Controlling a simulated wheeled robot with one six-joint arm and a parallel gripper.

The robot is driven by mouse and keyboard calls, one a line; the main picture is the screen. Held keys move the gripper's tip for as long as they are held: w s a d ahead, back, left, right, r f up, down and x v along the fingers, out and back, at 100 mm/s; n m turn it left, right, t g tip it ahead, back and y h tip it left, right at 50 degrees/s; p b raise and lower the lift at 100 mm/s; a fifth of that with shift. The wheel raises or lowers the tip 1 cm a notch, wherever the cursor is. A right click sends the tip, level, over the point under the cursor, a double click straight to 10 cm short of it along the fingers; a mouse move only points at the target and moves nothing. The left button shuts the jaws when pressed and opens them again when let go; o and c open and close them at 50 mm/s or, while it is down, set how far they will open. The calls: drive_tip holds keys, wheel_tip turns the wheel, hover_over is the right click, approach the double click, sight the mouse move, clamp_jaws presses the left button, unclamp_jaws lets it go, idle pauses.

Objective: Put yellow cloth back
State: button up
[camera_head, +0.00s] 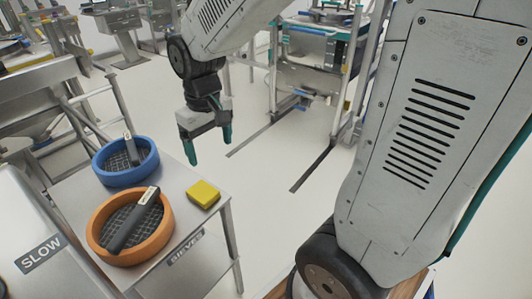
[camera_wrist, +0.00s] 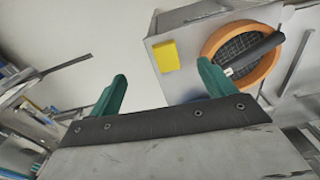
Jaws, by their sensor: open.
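The yellow cloth (camera_head: 203,194) is a small folded block lying flat on the metal table, right of the orange sieve. It also shows in the wrist view (camera_wrist: 166,57), near the table's edge. My gripper (camera_head: 208,147) hangs with its green fingers apart and empty, above and behind the cloth, near the table's far right corner. In the wrist view the open fingers (camera_wrist: 160,88) have nothing between them, and the cloth is beyond them, apart from both.
An orange sieve (camera_head: 94,229) and a blue sieve (camera_head: 97,167), each with a dark-handled tool inside, stand on the table (camera_head: 183,234), whose front edge is labelled SIEVES. A grey machine marked SLOW (camera_head: 38,255) is at left. A metal frame (camera_head: 313,75) stands behind. Floor right of the table is clear.

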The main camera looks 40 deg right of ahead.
drive_tip(key=s+r, duration=0.3)
drive_tip(key=s, duration=0.6)
drive_tip(key=s+d+r+m, duration=0.1)
drive_tip(key=s+r, duration=0.3)
drive_tip(key=s, duration=0.5)
drive_tip(key=shift+s+d+r+m+t, duration=0.2)
drive_tip(key=shift+d+m+t, duration=0.1)
drive_tip(key=shift+t, duration=0.1)
drive_tip(key=shift+w, duration=0.1)
